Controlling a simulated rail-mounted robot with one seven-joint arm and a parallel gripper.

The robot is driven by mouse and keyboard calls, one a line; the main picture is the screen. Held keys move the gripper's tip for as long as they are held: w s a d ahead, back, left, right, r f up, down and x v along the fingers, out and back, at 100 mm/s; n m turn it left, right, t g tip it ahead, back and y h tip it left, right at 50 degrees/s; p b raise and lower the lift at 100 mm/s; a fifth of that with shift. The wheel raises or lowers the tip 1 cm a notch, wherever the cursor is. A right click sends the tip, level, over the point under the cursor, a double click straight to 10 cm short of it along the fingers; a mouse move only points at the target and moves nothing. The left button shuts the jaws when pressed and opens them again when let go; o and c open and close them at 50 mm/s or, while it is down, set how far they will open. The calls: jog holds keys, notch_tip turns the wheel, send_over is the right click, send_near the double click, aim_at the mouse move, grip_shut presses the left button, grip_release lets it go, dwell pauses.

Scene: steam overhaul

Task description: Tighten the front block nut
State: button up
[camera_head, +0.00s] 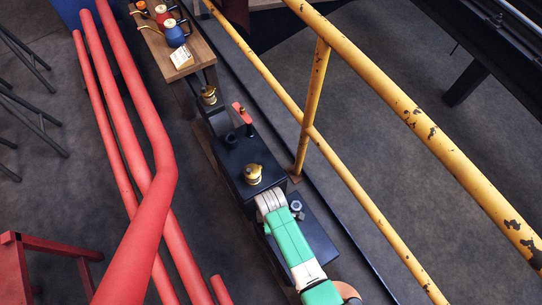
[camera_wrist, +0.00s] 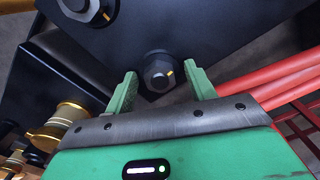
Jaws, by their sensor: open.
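In the wrist view, a dark hex nut (camera_wrist: 160,73) with a yellow mark sits on a round washer at the edge of a black block (camera_wrist: 200,28). My gripper (camera_wrist: 161,88) is open, with one green finger on each side of this nut. The fingers look apart from it, with a gap at both sides. A second hex nut (camera_wrist: 84,8) with a yellow mark is at the upper left, partly cut off.
Yellow railing (camera_head: 360,190) runs along the right, red pipes (camera_head: 140,130) along the left. A wooden shelf (camera_head: 203,52) holds a blue pot (camera_head: 174,35) at the far end.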

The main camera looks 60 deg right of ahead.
jog(key=c, duration=1)
jog(key=shift+r, duration=0.1)
jog(key=m+p, duration=0.2)
jog(key=m, duration=0.1)
jog(key=shift+a+r+m+p, duration=0.1)
jog(key=shift+r+m+p, duration=0.05)
jog(key=shift+m+p, duration=0.15)
jog(key=m+p, duration=0.2)
jog(key=m, duration=0.3)
jog(key=m+p, duration=0.1)
jog(key=m, duration=0.4)
jog(key=shift+a, duration=0.15)
jog(key=m, duration=0.4)
jog(key=shift+w+m+p, duration=0.15)
jog(key=shift+m+p, duration=0.25)
